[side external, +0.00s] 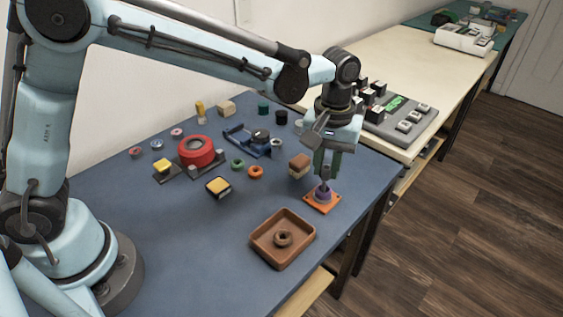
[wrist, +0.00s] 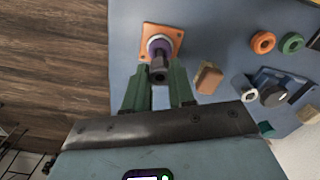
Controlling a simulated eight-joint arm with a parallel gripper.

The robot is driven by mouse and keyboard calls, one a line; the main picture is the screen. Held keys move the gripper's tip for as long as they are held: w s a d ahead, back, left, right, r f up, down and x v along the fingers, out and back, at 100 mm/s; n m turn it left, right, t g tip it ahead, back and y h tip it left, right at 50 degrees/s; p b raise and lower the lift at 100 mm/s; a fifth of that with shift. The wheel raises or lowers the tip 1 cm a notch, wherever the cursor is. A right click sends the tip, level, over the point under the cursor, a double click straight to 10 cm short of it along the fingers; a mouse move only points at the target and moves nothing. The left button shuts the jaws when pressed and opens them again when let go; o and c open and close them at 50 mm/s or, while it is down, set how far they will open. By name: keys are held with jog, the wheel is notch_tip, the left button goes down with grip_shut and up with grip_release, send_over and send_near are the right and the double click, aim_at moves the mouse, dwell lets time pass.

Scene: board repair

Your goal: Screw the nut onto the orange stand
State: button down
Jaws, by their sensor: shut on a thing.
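The orange stand (side external: 321,204) is a flat square plate near the table's right edge, and it also shows at the top of the wrist view (wrist: 176,34). A purple nut (side external: 323,193) sits over the middle of the plate, around a dark upright post (wrist: 158,73); the nut also shows in the wrist view (wrist: 152,44). My gripper (side external: 325,176) points straight down over the stand, its green fingers on either side of the post. The fingertip contact and the nut's exact height on the post are partly hidden.
A brown tray (side external: 259,255) holding a brown ring (side external: 283,239) stands in front of the stand. A brown and tan block (side external: 300,165) is close behind-left. Orange (side external: 255,172) and green (side external: 238,164) rings and a red round part (side external: 196,150) lie further left.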

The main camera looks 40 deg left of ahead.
aim_at(325, 183)
jog(key=shift+f, duration=1.45)
dwell(1.6)
dwell(0.5)
jog(key=c, duration=0.9)
grip_release()
grip_shut()
jog(key=m, duration=1.2)
jog(key=shift+f+m, duration=0.1)
jog(key=shift+m, duration=0.2)
jog(key=shift+c, duration=1.3)
grip_release()
